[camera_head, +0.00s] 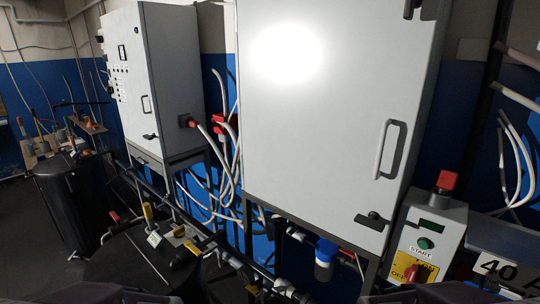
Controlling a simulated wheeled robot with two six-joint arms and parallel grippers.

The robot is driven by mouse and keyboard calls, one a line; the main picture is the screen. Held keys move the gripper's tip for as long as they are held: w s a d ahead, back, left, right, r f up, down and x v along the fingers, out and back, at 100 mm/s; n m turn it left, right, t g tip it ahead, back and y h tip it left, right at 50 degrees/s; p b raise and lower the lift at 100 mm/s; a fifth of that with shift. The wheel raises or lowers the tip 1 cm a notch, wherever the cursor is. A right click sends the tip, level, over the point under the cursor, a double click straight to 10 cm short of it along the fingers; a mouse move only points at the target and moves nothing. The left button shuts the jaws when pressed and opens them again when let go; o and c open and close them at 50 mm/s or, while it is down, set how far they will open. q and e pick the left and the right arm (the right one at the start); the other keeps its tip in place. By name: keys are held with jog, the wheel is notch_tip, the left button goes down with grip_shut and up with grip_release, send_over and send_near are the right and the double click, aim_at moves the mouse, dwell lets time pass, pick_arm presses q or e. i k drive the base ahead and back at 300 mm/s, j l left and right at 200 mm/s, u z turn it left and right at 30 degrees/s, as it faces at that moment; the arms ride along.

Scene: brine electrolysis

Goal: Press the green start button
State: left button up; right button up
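The green start button (424,243) is on the front of a light grey control box (454,222) at the lower right, just above a "START" label. A dark display (432,227) sits above the button. A yellow and red rotary switch (411,273) marked ON and OFF is below it. Nothing covers the button. Dark parts, likely of my own arms, show along the bottom edge at left and right. No gripper fingers can be made out.
A large grey cabinet (310,120) with a handle stands left of the control box. A red block (446,180) tops the box. A smaller cabinet (160,75), pipes and black drums (72,200) stand at left.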

aim_at(423, 244)
jog(key=z, duration=1.35)
